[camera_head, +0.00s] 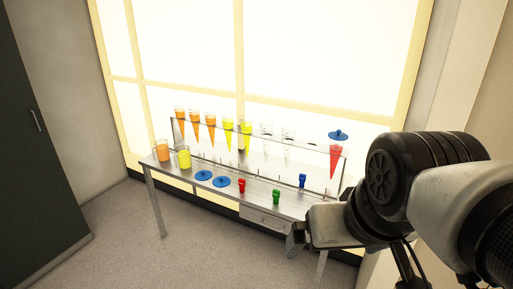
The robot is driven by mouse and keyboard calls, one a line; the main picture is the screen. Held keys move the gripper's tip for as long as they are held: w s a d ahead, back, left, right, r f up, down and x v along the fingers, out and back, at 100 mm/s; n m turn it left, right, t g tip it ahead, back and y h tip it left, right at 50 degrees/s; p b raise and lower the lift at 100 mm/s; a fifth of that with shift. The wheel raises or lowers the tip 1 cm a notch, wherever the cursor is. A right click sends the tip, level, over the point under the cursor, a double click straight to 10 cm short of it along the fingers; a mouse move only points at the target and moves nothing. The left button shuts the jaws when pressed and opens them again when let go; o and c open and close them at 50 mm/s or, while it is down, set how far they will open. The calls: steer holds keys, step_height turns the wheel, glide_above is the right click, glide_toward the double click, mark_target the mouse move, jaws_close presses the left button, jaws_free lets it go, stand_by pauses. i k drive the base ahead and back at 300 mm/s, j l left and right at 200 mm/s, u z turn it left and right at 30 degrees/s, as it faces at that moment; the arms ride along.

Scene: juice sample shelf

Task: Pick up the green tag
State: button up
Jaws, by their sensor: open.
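The green tag (276,197) stands on the metal table, near its front edge, between a red tag (242,185) on its left and my gripper on its right. A blue tag (302,181) stands farther back to the right. My gripper (298,238) is open, in front of the table's right part and to the lower right of the green tag, apart from it in the picture. Its fingers show only in part, and I see nothing between them.
A rack (258,132) holds several cone-shaped juice samples along the table's back. Cups of orange (162,151) and yellow (183,158) juice and two blue lids (221,182) are on the left. The metal table (262,199) has a drawer. Floor in front is clear.

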mark_target(277, 193)
steer(key=i+j, duration=0.35)
steer(key=i, duration=0.2)
steer(key=i+j+u, duration=0.1)
steer(key=i+j, duration=0.6)
steer(key=i, duration=0.8)
